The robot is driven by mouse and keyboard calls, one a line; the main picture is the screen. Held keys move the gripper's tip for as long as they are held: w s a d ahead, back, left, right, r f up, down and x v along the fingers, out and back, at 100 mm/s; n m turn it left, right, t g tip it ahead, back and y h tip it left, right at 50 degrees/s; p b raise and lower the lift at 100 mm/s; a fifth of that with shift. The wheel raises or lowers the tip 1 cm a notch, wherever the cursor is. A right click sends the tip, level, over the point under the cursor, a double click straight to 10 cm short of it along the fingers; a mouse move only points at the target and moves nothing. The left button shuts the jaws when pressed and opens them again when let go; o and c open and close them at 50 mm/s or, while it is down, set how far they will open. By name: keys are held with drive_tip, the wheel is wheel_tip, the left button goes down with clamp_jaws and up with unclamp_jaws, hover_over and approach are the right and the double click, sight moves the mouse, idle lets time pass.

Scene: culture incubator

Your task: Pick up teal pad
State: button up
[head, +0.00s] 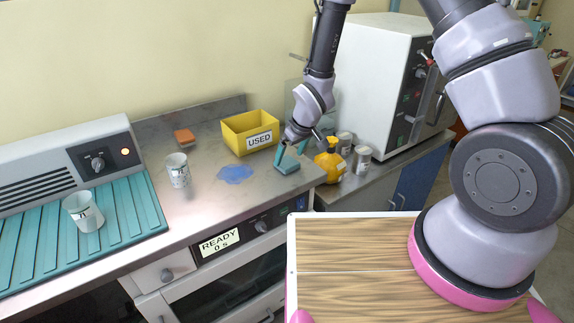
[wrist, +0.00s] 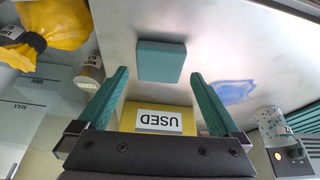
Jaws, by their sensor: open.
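The teal pad (head: 288,168) lies flat on the grey metal counter near its right front corner, in front of the yellow bin. In the wrist view the pad (wrist: 161,61) lies beyond my fingertips, roughly centred between them, and nothing touches it there. My gripper (head: 290,150) is over the pad in the head view, pointing down. In the wrist view my gripper (wrist: 158,74) is open, its two teal fingers spread wider than the pad, with nothing between them. The exact height above the pad is hard to tell.
A yellow bin (head: 236,125) labelled USED stands behind the pad. A blue spill (head: 235,174) is left of it. A white cup (head: 178,170) and an orange pad (head: 185,136) are farther left. A yellow bag-like object (head: 329,163) and jars stand right, beyond the counter edge.

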sight(288, 163)
drive_tip(key=shift+x, duration=1.4)
drive_tip(key=c, duration=1.1)
drive_tip(key=shift+c, duration=0.2)
wheel_tip(288, 163, up, 10)
